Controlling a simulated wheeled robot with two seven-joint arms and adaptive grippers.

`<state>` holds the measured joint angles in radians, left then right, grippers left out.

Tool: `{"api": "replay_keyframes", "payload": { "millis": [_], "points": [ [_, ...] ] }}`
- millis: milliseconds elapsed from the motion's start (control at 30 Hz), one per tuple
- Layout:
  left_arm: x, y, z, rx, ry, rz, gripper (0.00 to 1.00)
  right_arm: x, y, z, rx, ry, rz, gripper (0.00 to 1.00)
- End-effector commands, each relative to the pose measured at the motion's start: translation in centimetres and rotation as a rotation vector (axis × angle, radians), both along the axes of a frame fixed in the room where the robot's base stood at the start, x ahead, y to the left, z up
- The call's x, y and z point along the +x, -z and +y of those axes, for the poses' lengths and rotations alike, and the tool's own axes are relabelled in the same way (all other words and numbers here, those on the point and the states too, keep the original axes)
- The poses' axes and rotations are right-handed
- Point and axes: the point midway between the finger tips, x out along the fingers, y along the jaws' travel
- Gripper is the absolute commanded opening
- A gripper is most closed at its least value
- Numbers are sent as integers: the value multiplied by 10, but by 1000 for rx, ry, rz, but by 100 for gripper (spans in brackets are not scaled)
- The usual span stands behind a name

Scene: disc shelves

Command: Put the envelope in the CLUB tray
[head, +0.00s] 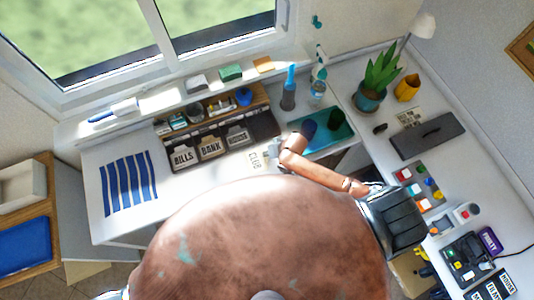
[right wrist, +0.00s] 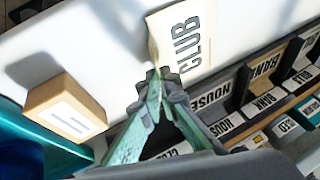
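The cream envelope (head: 255,160), printed CLUB, is in front of the letter trays in the head view. It shows large at the top of the right wrist view (right wrist: 188,42). My right gripper (right wrist: 157,78) has its fingertips closed together on the envelope's near edge. In the head view this gripper (head: 274,152) is just right of the envelope. The CLUB tray's label (right wrist: 180,149) shows partly between my fingers in the wrist view, beside the HOUSE tray (right wrist: 212,97). My left gripper is not seen.
The BILLS (head: 183,157), BANK (head: 211,148) and HOUSE (head: 238,137) trays stand in a row left of the gripper. A teal mat (head: 340,136) lies to the right. A pale block (right wrist: 67,108) is near the gripper. The desk by the striped cloth (head: 129,183) is mostly clear.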

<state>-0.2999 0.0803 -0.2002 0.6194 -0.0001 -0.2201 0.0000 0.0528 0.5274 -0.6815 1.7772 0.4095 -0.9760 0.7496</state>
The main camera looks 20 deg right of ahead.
Motion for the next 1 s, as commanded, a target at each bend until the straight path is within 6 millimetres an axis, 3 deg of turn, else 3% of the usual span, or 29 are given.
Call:
{"api": "replay_keyframes", "payload": {
  "millis": [100,400,700,867,1000],
  "points": [
    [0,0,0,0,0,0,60,0,0,0,0,1,0,0],
    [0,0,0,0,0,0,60,0,0,0,0,1,0,22],
    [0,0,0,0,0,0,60,-1,-2,-1,0,1,0,22],
    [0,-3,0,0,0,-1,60,-7,-18,-6,1,1,-2,22],
    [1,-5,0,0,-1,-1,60,-18,-44,-15,1,1,-1,22]
  ]
}}
